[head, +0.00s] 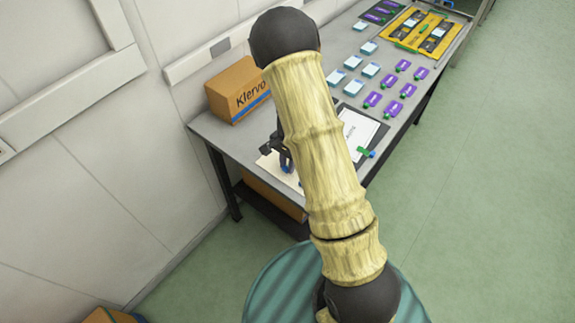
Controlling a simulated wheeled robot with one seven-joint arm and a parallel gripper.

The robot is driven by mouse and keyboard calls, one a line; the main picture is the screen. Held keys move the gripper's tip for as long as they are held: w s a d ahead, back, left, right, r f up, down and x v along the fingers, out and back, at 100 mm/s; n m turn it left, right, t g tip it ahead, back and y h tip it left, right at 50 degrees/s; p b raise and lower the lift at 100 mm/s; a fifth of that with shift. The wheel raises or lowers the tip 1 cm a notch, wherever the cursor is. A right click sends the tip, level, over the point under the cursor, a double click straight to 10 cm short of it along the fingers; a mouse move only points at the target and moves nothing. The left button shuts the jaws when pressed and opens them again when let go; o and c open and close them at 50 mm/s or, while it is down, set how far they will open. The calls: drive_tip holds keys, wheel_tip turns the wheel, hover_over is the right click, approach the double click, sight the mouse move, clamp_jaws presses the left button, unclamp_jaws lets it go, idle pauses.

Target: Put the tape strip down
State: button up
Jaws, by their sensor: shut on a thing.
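My gripper (285,163) is dark and shows in the head view just left of my arm, low over the near end of the table. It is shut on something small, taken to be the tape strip. The strip itself cannot be made out clearly, as my arm hides part of this area. A small blue patch shows at the fingertips. A beige sheet (268,162) lies on the table below the gripper; whether anything touches it I cannot tell.
A grey table (222,137) runs along the wall. A cardboard box (238,90) stands at its back left.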

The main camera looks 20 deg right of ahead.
drive_tip(key=shift+f, duration=0.7)
drive_tip(key=shift+f, duration=0.1)
drive_tip(key=shift+w+f, duration=0.15)
drive_tip(key=shift+f, duration=0.1)
drive_tip(key=o, duration=0.7)
drive_tip(key=shift+d, duration=0.1)
drive_tip(key=shift+r, duration=0.1)
drive_tip(key=shift+r, duration=0.4)
drive_tip(key=r, duration=0.7)
drive_tip(key=r+b, duration=0.1)
drive_tip(key=r, duration=0.3)
drive_tip(key=shift+w+d+r, duration=0.2)
drive_tip(key=shift+d+r, duration=0.1)
drive_tip(key=shift+d, duration=0.1)
